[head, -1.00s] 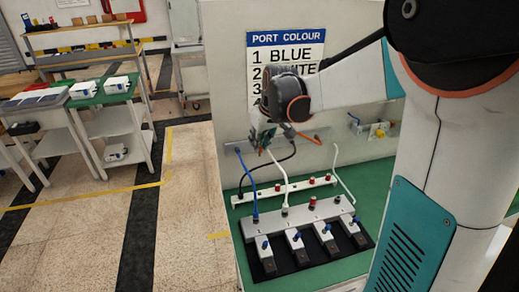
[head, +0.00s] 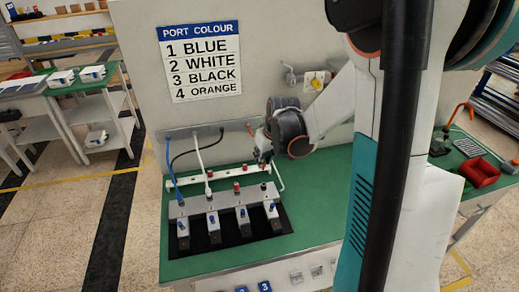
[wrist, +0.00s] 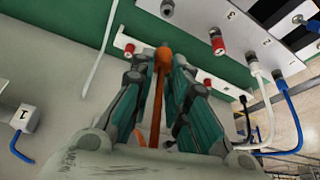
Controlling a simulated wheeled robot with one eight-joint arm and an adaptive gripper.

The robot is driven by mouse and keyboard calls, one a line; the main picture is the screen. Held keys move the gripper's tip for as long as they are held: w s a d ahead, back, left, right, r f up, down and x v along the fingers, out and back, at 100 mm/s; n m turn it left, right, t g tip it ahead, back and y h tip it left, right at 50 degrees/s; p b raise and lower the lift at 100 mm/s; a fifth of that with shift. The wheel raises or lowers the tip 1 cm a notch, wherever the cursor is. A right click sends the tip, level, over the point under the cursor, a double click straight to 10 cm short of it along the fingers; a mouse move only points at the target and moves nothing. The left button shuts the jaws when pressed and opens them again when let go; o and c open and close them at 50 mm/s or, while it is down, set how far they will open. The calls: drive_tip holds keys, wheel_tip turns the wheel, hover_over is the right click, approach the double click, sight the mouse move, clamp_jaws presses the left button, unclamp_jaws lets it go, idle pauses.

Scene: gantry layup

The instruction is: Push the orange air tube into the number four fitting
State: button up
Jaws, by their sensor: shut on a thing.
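My gripper (head: 262,158) is shut on the orange air tube (wrist: 163,62), whose end sticks out just beyond the fingertips in the wrist view. The tube runs back between the fingers. In the head view my gripper is above the right end of the grey manifold block (head: 228,201). The number four fitting (head: 263,186) is at that end, with nothing in it; it also shows at the top of the wrist view (wrist: 167,9). The tube end appears apart from it. The third fitting (wrist: 217,42) has a red top and no tube. The blue and white tubes stand in the first two.
A white rail (head: 222,176) with red fittings lies behind the block. The black tube (head: 190,150) hangs from the wall bracket. The port colour sign (head: 200,62) lists 4 as orange. Green bench top (head: 320,215) is clear to the right.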

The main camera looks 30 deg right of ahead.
drive_tip(key=shift+s+d+f, duration=0.1)
drive_tip(key=shift+s+d, duration=0.05)
idle(0.3)
drive_tip(key=shift+f+b, duration=2.55)
drive_tip(key=shift+f, duration=0.35)
drive_tip(key=shift+f+b, duration=1.35)
drive_tip(key=shift+b, duration=0.05)
drive_tip(key=o, duration=0.9)
